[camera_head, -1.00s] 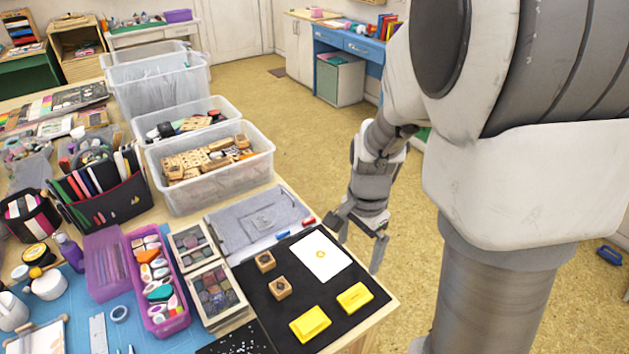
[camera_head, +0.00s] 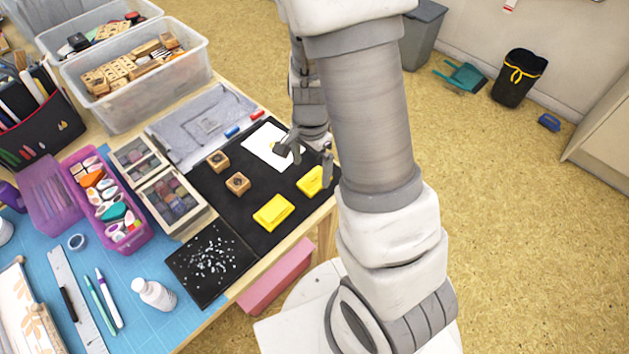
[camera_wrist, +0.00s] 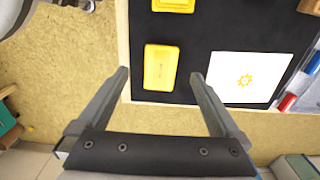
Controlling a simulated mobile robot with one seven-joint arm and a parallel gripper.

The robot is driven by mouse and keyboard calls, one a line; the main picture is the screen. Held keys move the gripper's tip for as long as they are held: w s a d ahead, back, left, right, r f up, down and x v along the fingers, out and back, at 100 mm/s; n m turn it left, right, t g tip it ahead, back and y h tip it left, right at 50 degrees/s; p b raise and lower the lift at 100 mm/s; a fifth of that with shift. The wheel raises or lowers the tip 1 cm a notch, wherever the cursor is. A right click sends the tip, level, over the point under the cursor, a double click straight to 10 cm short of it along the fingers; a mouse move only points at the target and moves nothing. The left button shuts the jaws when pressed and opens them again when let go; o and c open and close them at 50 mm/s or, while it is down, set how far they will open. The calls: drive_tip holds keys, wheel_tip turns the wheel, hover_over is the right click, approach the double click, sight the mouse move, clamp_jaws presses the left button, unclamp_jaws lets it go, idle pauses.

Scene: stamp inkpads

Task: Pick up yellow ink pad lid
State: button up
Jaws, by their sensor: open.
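Two yellow ink pad pieces lie on the black mat (camera_head: 223,190). One yellow piece (camera_head: 313,181) is near the mat's right edge, beside the white paper; it also shows in the wrist view (camera_wrist: 160,67). The other yellow piece (camera_head: 273,212) lies nearer the front, and part of it shows at the wrist view's top edge (camera_wrist: 173,4). I cannot tell surely which is the lid. My gripper (camera_head: 308,163) is open and empty near the paper and the edge-side piece. In the wrist view, that piece appears between my fingertips (camera_wrist: 160,75), apart from both fingers.
White paper (camera_head: 262,141) with a yellow mark lies close to the edge-side piece. Two wooden stamps (camera_head: 237,183) stand on the mat. A blue and a red marker (camera_head: 257,114) lie by the clear case. The table's wooden edge (camera_head: 300,231) is close by; open floor lies beyond.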

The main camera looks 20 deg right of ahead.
sight(311, 182)
wheel_tip(311, 182, down, 5)
drive_tip(key=shift+w+f+b, duration=0.1)
drive_tip(key=shift+b, duration=0.8)
drive_tip(key=c, duration=1.4)
